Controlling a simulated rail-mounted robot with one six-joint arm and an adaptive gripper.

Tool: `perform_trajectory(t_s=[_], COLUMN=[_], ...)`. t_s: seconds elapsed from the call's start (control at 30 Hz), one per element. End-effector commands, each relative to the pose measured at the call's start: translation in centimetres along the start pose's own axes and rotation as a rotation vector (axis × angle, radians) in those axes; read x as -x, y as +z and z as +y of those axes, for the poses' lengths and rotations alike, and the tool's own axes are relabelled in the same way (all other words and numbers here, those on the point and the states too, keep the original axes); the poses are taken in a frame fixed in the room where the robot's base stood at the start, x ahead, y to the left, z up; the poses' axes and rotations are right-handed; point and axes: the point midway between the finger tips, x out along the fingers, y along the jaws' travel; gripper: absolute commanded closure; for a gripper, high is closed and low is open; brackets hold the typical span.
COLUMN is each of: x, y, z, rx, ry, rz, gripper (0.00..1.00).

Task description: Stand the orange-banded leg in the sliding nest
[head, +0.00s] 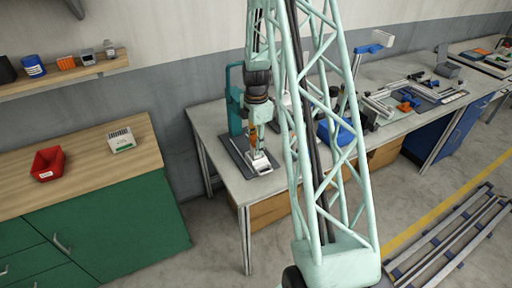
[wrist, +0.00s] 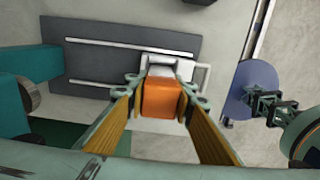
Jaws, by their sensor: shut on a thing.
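My gripper (head: 255,122) points down over the left end of the grey bench. In the wrist view its two fingers (wrist: 160,100) are closed on the orange-banded leg (wrist: 160,97), with the orange band between the fingertips. The leg's pale grey end shows beyond the band. The sliding nest (head: 260,164) is a small white frame on a dark base plate below my gripper; its rim also shows in the wrist view (wrist: 202,78) around and to the right of the leg's end. I cannot tell whether the leg's lower end is inside the nest or just above it.
The dark plate (wrist: 120,38) carries two pale rails. A teal upright frame (head: 235,90) stands close behind and left of my gripper. A blue bin (head: 337,131) stands to the right on the bench, partly behind my arm. The bench's front edge is near the nest.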

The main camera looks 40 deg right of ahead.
Motion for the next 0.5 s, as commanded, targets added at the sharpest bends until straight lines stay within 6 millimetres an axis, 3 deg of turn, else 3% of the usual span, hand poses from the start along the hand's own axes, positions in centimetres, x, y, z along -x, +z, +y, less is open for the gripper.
perform_trajectory(t_s=[0.5], x=[-0.55], y=[0.01], z=[0.05], rx=[0.0], ry=[0.001], rz=[0.0], gripper=[0.91])
